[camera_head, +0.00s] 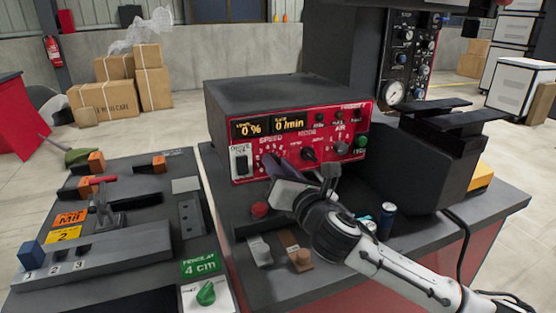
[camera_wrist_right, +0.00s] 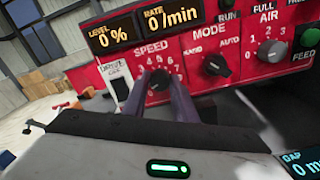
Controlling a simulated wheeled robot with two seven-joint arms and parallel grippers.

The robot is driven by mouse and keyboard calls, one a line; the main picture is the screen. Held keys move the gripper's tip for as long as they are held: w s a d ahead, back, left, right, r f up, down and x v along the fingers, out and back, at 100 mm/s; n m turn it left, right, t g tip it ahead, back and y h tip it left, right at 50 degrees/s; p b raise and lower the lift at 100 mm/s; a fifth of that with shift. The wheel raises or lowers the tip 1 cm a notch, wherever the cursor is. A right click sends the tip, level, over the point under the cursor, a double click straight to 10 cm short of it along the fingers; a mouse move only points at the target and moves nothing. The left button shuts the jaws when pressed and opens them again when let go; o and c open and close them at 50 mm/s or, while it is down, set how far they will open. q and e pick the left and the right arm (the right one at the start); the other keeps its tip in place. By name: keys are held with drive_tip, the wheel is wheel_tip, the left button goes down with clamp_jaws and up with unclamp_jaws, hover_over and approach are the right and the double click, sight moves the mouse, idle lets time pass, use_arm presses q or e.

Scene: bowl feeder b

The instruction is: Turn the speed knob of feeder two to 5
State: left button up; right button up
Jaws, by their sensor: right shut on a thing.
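The red-fronted control box (camera_head: 240,165) stands on the grey bench with its panel facing me. In the right wrist view, its black speed knob (camera_wrist_right: 157,80) sits below the word SPEED in a ring of white numbers. My right gripper (camera_head: 273,163) reaches the panel from the front. Its dark fingers (camera_wrist_right: 160,96) are shut on the speed knob, one on each side. The fingers hide part of the knob and dial, and I cannot tell which number it points to. The displays read LEVEL 0 % (camera_wrist_right: 111,34) and RATE 0/min (camera_wrist_right: 170,17). My left gripper is not in view.
Right of the speed knob are the mode knob (camera_wrist_right: 215,64), the air knob (camera_wrist_right: 271,52) and a green feed button (camera_wrist_right: 310,37). A red button (camera_head: 260,209) stands on the bench in front.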

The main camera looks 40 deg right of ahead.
use_arm(q)
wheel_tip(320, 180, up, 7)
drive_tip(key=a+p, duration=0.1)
drive_tip(key=p, duration=0.8)
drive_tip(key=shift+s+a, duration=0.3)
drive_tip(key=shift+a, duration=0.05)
use_arm(e)
drive_tip(key=m, duration=2.4)
drive_tip(key=shift+f+m, duration=0.35)
drive_tip(key=shift+m, duration=0.05)
use_arm(q)
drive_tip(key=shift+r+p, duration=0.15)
drive_tip(key=shift+p, duration=0.15)
use_arm(e)
drive_tip(key=o, duration=1)
drive_tip(key=shift+o, duration=0.2)
